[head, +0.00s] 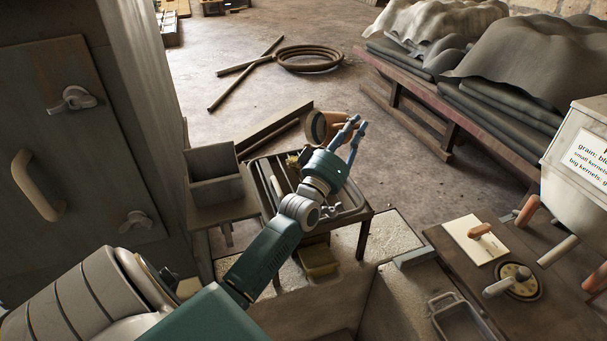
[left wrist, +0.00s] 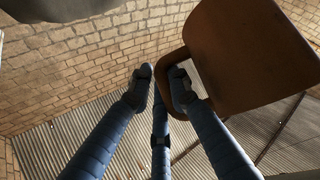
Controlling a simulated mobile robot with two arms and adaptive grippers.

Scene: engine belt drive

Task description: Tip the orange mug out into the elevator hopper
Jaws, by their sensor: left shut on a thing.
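The orange mug (head: 327,128) is held in the air in the head view, above the far side of a metal tray. It is tilted, with its dark round mouth turned towards the left and the camera. My left gripper (head: 357,123) is shut on it from the right. In the left wrist view the mug (left wrist: 250,50) fills the upper right, and a finger of the gripper (left wrist: 162,75) is at its handle. What is inside the mug is too dark to tell. An open grey box (head: 215,180), apparently the elevator hopper, stands left of the mug. My right gripper is not seen.
The metal tray (head: 350,211) sits on a low stand, with a yellow box (head: 318,262) below. A tall grey casing (head: 120,120) rises at the left. A bench (head: 480,255) with a scoop and dial is at the right. Open floor lies behind the mug.

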